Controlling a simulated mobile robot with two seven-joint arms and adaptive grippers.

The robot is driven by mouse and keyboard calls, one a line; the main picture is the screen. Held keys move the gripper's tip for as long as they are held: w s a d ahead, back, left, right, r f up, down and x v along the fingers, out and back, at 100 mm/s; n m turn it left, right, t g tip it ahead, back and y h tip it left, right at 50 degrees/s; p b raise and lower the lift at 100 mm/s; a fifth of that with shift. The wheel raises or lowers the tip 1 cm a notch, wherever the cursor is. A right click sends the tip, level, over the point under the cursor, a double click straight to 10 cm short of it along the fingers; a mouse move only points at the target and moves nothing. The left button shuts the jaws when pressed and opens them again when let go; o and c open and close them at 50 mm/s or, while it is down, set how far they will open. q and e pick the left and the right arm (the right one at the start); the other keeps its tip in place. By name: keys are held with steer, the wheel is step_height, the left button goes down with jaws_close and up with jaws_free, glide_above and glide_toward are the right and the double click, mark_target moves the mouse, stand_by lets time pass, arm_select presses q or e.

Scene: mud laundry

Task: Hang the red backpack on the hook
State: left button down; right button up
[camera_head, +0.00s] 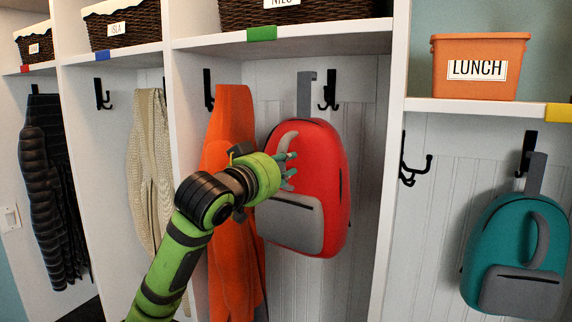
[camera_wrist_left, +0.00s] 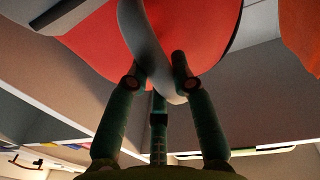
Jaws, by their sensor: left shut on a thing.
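The red backpack (camera_head: 325,170) is held upright in the middle cubby, with a grey front pocket, a curved grey handle and a grey top loop (camera_head: 304,95). My left gripper (camera_head: 288,168) is shut on the curved grey handle, which shows between its fingers (camera_wrist_left: 160,72) in the left wrist view (camera_wrist_left: 150,45). A black hook (camera_head: 329,92) on the back wall stands just right of the top loop. The loop appears beside this hook, not over it; their depth gap is hard to tell. My right gripper is not in view.
An orange garment (camera_head: 230,200) hangs left of the backpack under another black hook (camera_head: 208,90). A white divider (camera_head: 388,200) stands to the right. Beyond it, a teal backpack (camera_head: 515,250) hangs by its loop. A shelf with a green tag (camera_head: 262,34) crosses above.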

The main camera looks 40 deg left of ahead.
arm_select(q)
steer(key=shift+w+a+r, duration=0.15)
steer(key=shift+w+r, duration=0.1)
steer(key=shift+w, duration=0.15)
steer(key=shift+w+a+f+p, duration=0.15)
steer(key=shift+w+p, duration=0.15)
steer(key=shift+w, duration=0.5)
steer(key=shift+w+a+r+p, duration=0.15)
steer(key=shift+w+p, duration=0.1)
steer(key=shift+w, duration=0.5)
steer(key=shift+w+a+p, duration=0.3)
steer(key=shift+w+p, duration=0.15)
steer(key=shift+w, duration=0.65)
steer(key=shift+w+a+p, duration=0.25)
steer(key=shift+w+p, duration=0.15)
steer(key=shift+w, duration=0.75)
steer(key=shift+w+a+p, duration=0.3)
steer(key=shift+w+p, duration=0.15)
steer(key=shift+w, duration=0.65)
steer(key=shift+w+a+f, duration=0.1)
steer(key=shift+w+a, duration=0.1)
steer(key=shift+w, duration=0.7)
steer(key=shift+w+a, duration=0.2)
steer(key=shift+w, duration=0.65)
steer(key=shift+r, duration=0.2)
steer(key=shift+f, duration=0.25)
steer(key=shift+f+b, duration=0.35)
steer(key=shift+f, duration=0.2)
